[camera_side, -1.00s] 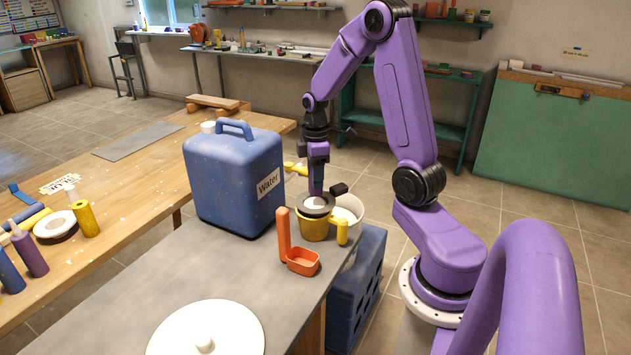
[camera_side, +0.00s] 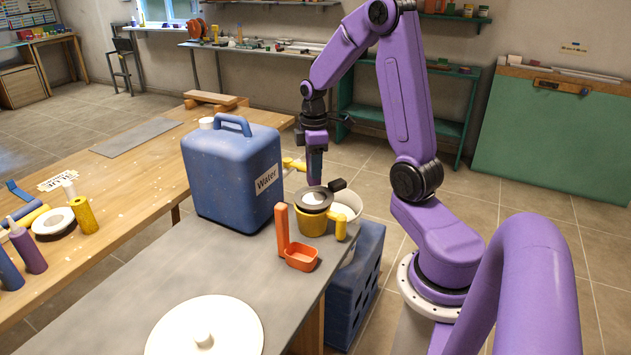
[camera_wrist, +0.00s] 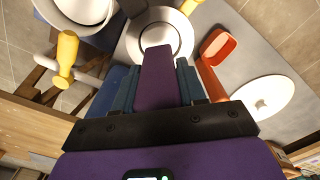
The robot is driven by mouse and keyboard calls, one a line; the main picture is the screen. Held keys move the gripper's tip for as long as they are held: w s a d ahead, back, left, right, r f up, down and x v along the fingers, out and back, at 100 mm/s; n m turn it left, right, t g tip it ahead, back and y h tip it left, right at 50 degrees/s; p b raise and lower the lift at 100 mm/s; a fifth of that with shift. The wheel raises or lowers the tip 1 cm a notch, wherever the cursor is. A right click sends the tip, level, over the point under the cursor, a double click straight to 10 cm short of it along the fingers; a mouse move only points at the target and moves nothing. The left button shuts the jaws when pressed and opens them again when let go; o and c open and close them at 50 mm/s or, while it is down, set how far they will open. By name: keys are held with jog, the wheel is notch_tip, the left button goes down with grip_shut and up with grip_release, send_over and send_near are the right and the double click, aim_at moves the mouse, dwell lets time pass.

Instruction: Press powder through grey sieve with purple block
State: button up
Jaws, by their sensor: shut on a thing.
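My gripper (camera_side: 315,150) is shut on the purple block (camera_wrist: 158,75), which points down from the fingers in the side view. The grey sieve (camera_side: 330,205) has a dark rim and handle, with pale powder (camera_side: 314,197) in it. It rests on top of a yellow cup (camera_side: 312,224). The block's lower end is at the sieve's far side in the side view. In the wrist view the block's tip overlaps the sieve (camera_wrist: 128,52). I cannot tell whether they touch. The block hides part of the sieve in the wrist view.
A large blue water container (camera_side: 232,180) stands close on the left. An orange scoop (camera_side: 301,259) is in front of the cup, and a white bucket (camera_side: 349,204) is behind it on the right. A white round lid (camera_side: 190,335) lies on the grey tabletop near the front.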

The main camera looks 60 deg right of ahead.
aim_at(314, 185)
jog(key=shift+f, duration=2.9)
jog(key=shift+f, duration=0.55)
jog(key=shift+r, duration=0.1)
jog(key=shift+r, duration=3.5)
jog(key=shift+f, duration=0.1)
jog(key=shift+f, duration=2.95)
jog(key=shift+f, duration=0.45)
